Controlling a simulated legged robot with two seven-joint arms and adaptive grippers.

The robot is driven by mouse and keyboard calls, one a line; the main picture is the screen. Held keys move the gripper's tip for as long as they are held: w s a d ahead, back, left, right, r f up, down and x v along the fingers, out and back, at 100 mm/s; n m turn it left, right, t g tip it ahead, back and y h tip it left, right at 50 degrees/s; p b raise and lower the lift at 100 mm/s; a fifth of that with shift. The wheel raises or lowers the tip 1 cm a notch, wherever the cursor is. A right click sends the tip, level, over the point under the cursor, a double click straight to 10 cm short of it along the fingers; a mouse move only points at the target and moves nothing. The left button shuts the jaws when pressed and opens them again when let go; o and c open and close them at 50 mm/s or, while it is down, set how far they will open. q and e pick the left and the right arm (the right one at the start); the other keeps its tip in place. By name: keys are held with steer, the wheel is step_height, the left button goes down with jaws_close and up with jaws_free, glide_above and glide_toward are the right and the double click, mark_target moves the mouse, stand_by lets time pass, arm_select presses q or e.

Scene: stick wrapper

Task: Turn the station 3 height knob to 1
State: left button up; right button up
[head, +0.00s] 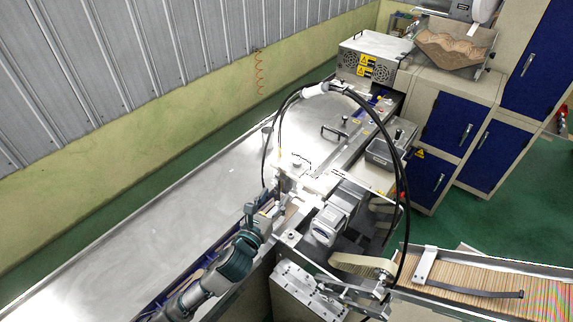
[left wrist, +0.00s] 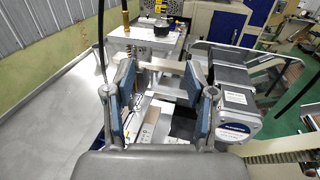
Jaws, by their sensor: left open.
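My left gripper (head: 262,210) reaches in from the lower left over the machine. In the left wrist view its two blue-padded fingers (left wrist: 158,78) stand apart with nothing held between them. A dark round knob (left wrist: 162,29) sits on a light metal plate (left wrist: 140,37) beyond the fingertips; the gripper is apart from it. What seems to be the same knob shows small in the head view (head: 297,164). I cannot read a station number or a dial setting. My right gripper is in neither view.
A grey motor housing (head: 328,225) stands right of the gripper, with a belt (head: 362,265) below it. Black cables (head: 388,140) arch over the machine. A tray of wooden sticks (head: 490,292) lies at the lower right. The steel tabletop (head: 150,215) at left is clear.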

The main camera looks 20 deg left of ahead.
mark_target(295, 165)
arm_select(q)
steer(key=w, duration=0.5)
steer(key=w+d+p, duration=0.1)
steer(key=w, duration=0.4)
steer(key=w+d+p, duration=0.1)
steer(key=w, duration=0.4)
steer(key=shift+w, duration=0.3)
jaws_close()
